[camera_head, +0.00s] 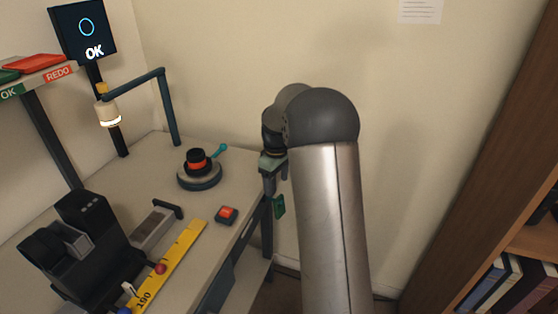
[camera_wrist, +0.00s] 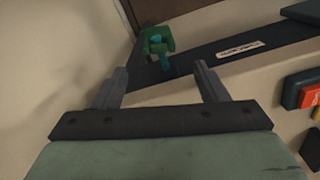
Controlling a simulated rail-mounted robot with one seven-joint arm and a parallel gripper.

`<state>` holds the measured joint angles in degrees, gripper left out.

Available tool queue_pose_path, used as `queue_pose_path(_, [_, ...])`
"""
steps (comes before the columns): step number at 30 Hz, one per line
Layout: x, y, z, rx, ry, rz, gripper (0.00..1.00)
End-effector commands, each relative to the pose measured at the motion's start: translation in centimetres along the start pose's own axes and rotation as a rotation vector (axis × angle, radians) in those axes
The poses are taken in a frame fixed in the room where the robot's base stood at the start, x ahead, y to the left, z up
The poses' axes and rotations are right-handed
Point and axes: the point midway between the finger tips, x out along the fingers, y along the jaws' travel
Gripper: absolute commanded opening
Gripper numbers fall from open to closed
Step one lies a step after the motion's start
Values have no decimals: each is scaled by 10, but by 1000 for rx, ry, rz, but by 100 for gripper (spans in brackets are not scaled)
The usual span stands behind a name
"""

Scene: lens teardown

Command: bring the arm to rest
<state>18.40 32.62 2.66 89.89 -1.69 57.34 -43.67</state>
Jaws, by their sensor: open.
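My gripper (camera_head: 269,188) points down beside the right edge of the workbench (camera_head: 228,180) in the head view. In the wrist view its two fingers (camera_wrist: 160,72) are spread apart with nothing between them. A green piece (camera_head: 279,207) hangs just below the gripper at the bench's side in the head view. A green and teal piece (camera_wrist: 158,42) shows beyond the fingertips in the wrist view, apart from them; I cannot tell what it is.
A round stand (camera_head: 200,178) holds a black and orange part with a teal lever. A red button box (camera_head: 227,215), a yellow ruler (camera_head: 180,258) and a black device (camera_head: 85,245) are on the bench. A screen (camera_head: 82,32) reads OK. A bookshelf (camera_head: 490,160) stands at right.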

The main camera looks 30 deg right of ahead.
Motion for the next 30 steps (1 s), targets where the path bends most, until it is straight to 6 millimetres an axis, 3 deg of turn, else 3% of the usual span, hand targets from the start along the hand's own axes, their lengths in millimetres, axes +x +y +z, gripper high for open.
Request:
queue_pose_path(3, [-31, 1, 2, 1, -1, 2, 67])
queue_pose_path(9, [-65, 2, 5, 4, -6, -1, 67])
queue_pose_path(15, [-79, 2, 7, 6, -9, -3, 67])
queue_pose_path(21, [-80, 2, 8, 6, -10, -3, 67])
queue_pose_path(23, [-90, -9, 9, 15, -9, -1, 67])
queue_pose_path(26, [-114, -44, 18, 52, -6, 3, 67])
queue_pose_path(30, [-154, -123, 49, 151, 2, 9, 67])
